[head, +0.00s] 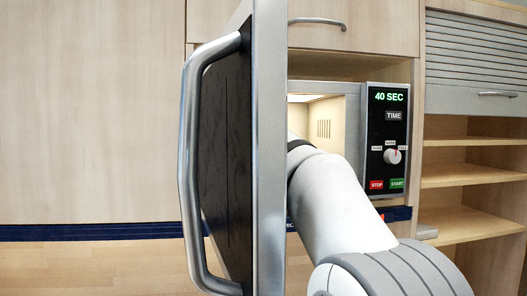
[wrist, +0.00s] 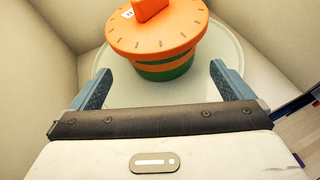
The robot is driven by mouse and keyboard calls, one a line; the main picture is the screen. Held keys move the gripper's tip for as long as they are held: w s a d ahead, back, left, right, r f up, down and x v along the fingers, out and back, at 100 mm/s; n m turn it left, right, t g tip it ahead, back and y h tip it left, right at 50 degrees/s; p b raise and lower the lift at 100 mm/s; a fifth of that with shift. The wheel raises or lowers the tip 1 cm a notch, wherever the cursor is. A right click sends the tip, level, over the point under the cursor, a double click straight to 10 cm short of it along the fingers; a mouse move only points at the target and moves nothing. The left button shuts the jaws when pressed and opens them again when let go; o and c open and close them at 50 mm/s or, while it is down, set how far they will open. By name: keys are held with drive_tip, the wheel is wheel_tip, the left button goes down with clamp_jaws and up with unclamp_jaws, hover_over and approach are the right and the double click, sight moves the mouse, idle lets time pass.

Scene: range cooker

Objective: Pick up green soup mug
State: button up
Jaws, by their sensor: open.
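The green soup mug (wrist: 166,72) shows in the wrist view as a green body with an orange band, under a wide orange lid (wrist: 158,38) with a raised grip and tick marks. It stands on a round glass turntable (wrist: 222,62) inside the lit microwave (head: 324,120). My gripper (wrist: 160,82) is open, its two blue fingers spread to either side of the mug's near edge. The fingers look apart from the mug. In the head view my arm reaches into the microwave, and the open door hides the mug and gripper.
The open microwave door (head: 268,150) with its long metal handle (head: 190,160) stands left of my arm. The control panel (head: 388,140) on the right reads 40 SEC. Pale cavity walls (wrist: 40,65) lie close around the turntable. Open shelves (head: 470,180) are at the far right.

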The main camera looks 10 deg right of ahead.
drive_tip(key=x, duration=0.7)
drive_tip(key=shift+w+f, duration=0.1)
drive_tip(key=shift+c, duration=0.3)
drive_tip(key=c, duration=0.8)
drive_tip(key=shift+s+d, duration=0.3)
drive_tip(key=shift+s, duration=0.15)
drive_tip(key=shift+c, duration=0.2)
drive_tip(key=shift+s+d, duration=0.25)
drive_tip(key=shift+s, duration=0.35)
drive_tip(key=shift+s+d, duration=0.3)
drive_tip(key=shift+s, duration=0.35)
drive_tip(key=shift+s+d, duration=0.25)
drive_tip(key=shift+s, duration=0.35)
drive_tip(key=o, duration=0.9)
